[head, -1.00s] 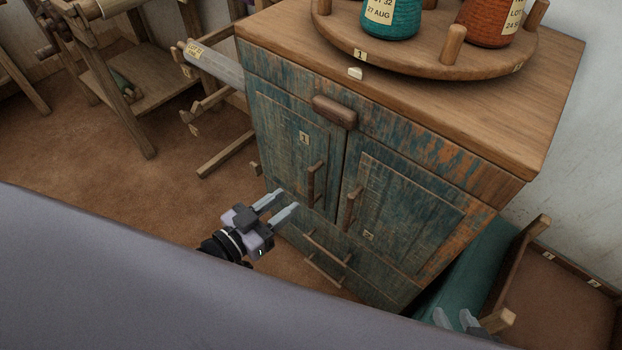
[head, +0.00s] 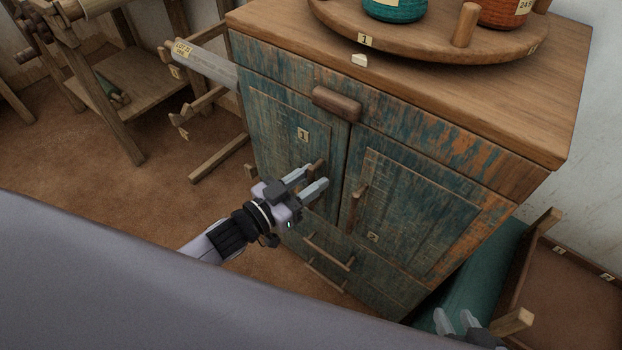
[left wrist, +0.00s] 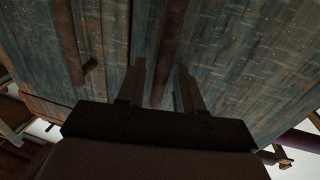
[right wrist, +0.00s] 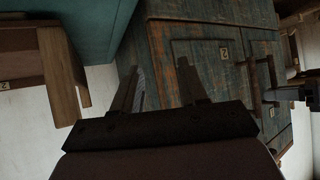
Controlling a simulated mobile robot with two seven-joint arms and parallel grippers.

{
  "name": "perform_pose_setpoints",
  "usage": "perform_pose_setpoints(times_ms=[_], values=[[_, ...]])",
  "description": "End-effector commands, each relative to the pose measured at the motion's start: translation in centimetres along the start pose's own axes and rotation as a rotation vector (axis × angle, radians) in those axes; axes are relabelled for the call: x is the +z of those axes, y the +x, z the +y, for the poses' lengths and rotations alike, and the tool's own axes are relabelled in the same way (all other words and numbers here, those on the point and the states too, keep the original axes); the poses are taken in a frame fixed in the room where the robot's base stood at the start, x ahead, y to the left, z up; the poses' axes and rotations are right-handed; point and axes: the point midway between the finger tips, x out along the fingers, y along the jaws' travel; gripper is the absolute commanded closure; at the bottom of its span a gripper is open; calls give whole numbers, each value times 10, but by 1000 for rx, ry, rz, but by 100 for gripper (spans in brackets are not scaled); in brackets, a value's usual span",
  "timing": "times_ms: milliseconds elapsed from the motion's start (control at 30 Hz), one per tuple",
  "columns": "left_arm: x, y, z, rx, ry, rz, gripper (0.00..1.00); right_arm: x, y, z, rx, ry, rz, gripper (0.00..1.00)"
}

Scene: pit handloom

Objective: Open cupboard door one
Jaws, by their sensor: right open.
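Cupboard door one (head: 275,130) is the left door, weathered blue-green with a "1" label, and it is shut. Its upright wooden handle (head: 318,167) is partly hidden by my left gripper (head: 314,177), which is open with its fingertips at the handle. In the left wrist view a wooden bar (left wrist: 169,45), seemingly this handle, runs between the open fingers (left wrist: 160,85). I cannot tell whether they touch it. My right gripper (head: 456,320) is open and empty, low at the right; its fingers (right wrist: 158,85) also show in the right wrist view.
Door two (head: 415,210) has its own upright handle (head: 356,205) close to the right. A wooden knob block (head: 337,104) and lower drawer pulls (head: 328,250) stick out. A turntable (head: 430,45) with jars stands on top. A teal roll (head: 480,275) lies at the right.

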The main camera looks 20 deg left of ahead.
Motion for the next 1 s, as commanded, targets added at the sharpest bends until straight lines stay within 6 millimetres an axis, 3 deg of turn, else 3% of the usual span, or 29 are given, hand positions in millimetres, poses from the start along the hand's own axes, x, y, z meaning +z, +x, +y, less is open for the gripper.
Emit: perform_pose_setpoints(times_ms=[367, 500, 1000], values=[[0, 6, 0, 0, 0, -1, 64, 1, 1, 0, 1, 0, 0, 57], [0, 6, 0, 0, 0, -1, 100, 1, 1, 0, 1, 0, 0, 57], [0, -1, -2, 9, 2, -2, 100, -1, -2, 0, 1, 2, -1, 57]])
